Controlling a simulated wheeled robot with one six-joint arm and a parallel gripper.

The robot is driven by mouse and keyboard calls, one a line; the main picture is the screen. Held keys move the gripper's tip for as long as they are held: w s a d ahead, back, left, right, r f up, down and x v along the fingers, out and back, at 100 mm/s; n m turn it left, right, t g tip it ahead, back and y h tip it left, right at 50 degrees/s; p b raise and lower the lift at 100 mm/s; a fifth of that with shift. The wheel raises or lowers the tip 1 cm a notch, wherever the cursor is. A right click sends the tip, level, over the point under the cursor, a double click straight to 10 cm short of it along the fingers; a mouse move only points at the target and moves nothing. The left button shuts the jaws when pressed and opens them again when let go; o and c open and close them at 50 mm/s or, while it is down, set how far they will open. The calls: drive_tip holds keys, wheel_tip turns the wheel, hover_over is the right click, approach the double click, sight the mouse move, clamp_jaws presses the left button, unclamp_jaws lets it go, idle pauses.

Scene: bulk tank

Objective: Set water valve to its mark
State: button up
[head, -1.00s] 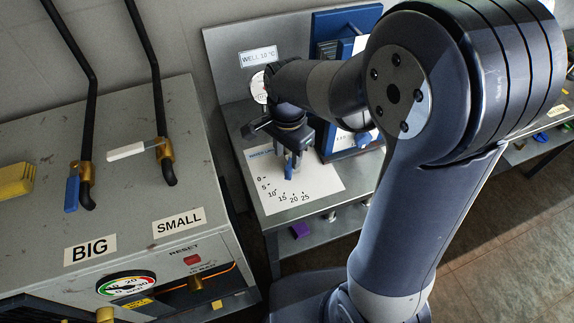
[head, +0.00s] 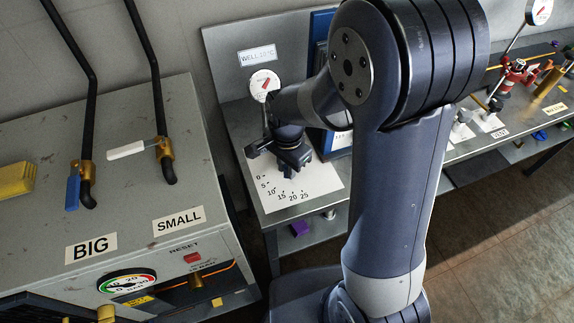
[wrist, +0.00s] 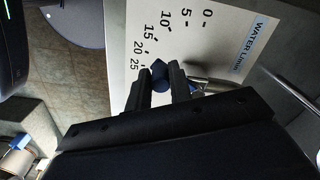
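The water valve's blue handle (wrist: 160,76) shows between my two fingers in the wrist view, with a finger close on each side. My gripper (wrist: 160,88) appears shut on it. In the head view my gripper (head: 293,170) is low over the white scale card and hides the handle. The card (head: 322,182), which also shows in the wrist view (wrist: 190,35), is headed WATER L/min and numbered 0 to 25. The handle's tip is nearest the 20 and 25 end in the wrist view. The exact reading cannot be told.
A red-needled dial (head: 264,85) stands behind the gripper, below a WELL label (head: 257,56). A blue-framed panel (head: 319,50) is partly hidden by my arm. At left a grey cabinet (head: 120,200) carries blue- and white-handled pipes. A bench with fittings (head: 480,135) runs off right.

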clamp_jaws()
drive_tip(key=shift+a, duration=0.1)
drive_tip(key=w+a+m+b, duration=0.2)
drive_tip(key=w+a+m, duration=0.2)
drive_tip(key=m, duration=0.7)
drive_tip(key=shift+w+a+m, duration=0.35)
drive_tip(key=shift+w+m, duration=0.05)
drive_tip(key=shift+w, duration=0.05)
idle(0.5)
drive_tip(key=shift+o, duration=2.4)
unclamp_jaws()
